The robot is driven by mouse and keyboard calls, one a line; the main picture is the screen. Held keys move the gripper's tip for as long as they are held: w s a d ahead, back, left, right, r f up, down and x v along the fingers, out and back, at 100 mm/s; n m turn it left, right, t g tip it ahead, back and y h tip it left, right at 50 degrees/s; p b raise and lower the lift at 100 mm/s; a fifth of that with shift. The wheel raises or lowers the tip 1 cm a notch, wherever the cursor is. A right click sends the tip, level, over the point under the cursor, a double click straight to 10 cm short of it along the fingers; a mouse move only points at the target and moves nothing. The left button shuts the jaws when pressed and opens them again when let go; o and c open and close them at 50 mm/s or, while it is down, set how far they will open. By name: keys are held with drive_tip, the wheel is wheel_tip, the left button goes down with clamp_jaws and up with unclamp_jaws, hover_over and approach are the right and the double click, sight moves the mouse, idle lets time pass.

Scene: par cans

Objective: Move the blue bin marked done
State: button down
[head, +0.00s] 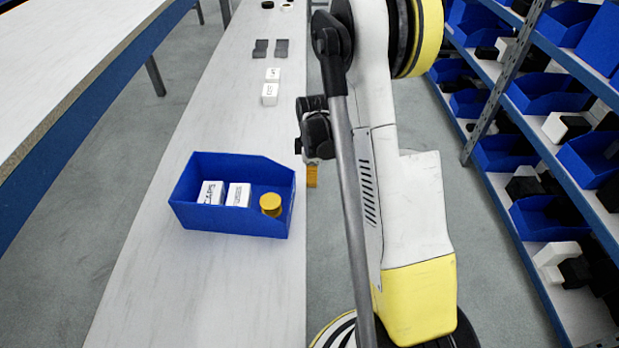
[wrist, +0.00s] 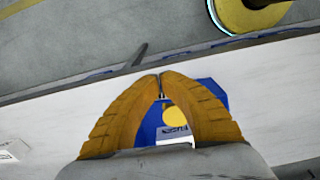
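A blue bin (head: 243,217) stands on the long pale bench (head: 150,268). It holds two white boxes, a left one (head: 211,192) and a right one (head: 238,194), and a round yellow object (head: 270,203). No "done" mark is legible on it. My gripper (head: 312,184) is beside the bin's right end in the head view, apart from it, near the bench's right edge. In the wrist view its two orange fingers (wrist: 160,78) meet at the tips with nothing between them. The bin (wrist: 212,96) shows behind them, partly hidden.
Farther along the bench are two small white boxes (head: 271,88) and dark flat pieces (head: 270,48). Another table (head: 75,60) stands at the left. Shelving (head: 500,130) with several blue bins stands at the right. The bench in front of the bin is clear.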

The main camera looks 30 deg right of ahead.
drive_tip(key=f+b, duration=0.1)
drive_tip(key=f, duration=0.1)
drive_tip(key=w+a+f+b, duration=0.1)
drive_tip(key=f, duration=0.1)
drive_tip(key=w+a+f+b, duration=0.1)
drive_tip(key=f, duration=0.2)
drive_tip(key=shift+a, duration=0.25)
drive_tip(key=shift+w+a+r, duration=0.15)
drive_tip(key=shift+w+a, duration=0.1)
drive_tip(key=shift+a, duration=0.15)
